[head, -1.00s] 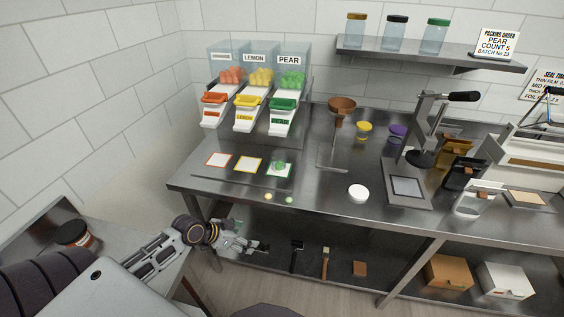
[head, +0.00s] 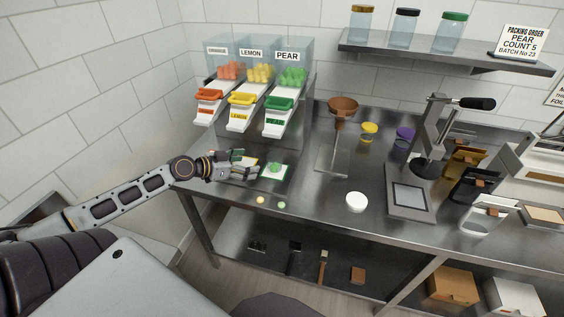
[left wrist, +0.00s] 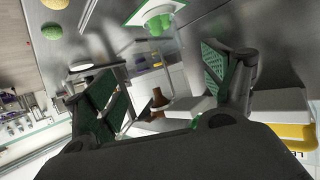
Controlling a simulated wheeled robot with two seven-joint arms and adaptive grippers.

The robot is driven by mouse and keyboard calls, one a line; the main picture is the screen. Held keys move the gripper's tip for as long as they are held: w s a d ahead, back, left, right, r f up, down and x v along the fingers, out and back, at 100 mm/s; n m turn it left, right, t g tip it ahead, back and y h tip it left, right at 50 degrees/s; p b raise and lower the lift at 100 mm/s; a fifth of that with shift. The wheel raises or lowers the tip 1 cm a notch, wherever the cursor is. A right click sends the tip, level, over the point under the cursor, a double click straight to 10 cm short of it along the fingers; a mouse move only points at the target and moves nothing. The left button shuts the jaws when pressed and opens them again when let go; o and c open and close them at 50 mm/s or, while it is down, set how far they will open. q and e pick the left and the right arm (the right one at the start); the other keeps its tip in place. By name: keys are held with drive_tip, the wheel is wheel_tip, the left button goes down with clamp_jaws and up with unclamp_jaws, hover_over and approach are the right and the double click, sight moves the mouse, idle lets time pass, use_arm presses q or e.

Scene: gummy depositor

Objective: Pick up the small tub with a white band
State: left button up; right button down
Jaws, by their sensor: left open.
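A small clear-looking tub with green contents (head: 275,168) stands on the green-bordered card at the bench's front left. It also shows at the top of the left wrist view (left wrist: 156,20). I cannot make out a white band on it for certain. My left gripper (head: 247,165) is open and empty, just left of this tub and over the neighbouring card. In the left wrist view its two green-padded fingers (left wrist: 165,68) stand wide apart, with the tub beyond them and not between them. My right gripper is out of view.
Chutes labelled orange, lemon and pear (head: 240,113) rise behind the gripper. Loose yellow (head: 260,200) and green (head: 281,205) gummies lie near the front edge. A white disc (head: 357,202), yellow tub (head: 369,132), purple-lidded tub (head: 405,134) and press (head: 430,150) stand further right.

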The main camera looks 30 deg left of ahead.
sight(275, 163)
use_arm(q)
drive_tip(key=r+x, duration=0.1)
drive_tip(key=x, duration=0.5)
drive_tip(key=shift+w, duration=0.5)
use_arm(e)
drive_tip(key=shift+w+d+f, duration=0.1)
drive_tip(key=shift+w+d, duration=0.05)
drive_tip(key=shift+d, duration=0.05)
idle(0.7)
use_arm(q)
drive_tip(key=shift+w+a+f, duration=0.1)
drive_tip(key=shift+w, duration=0.1)
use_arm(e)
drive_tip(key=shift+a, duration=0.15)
use_arm(q)
drive_tip(key=shift+w+f, duration=0.15)
drive_tip(key=shift+w, duration=0.15)
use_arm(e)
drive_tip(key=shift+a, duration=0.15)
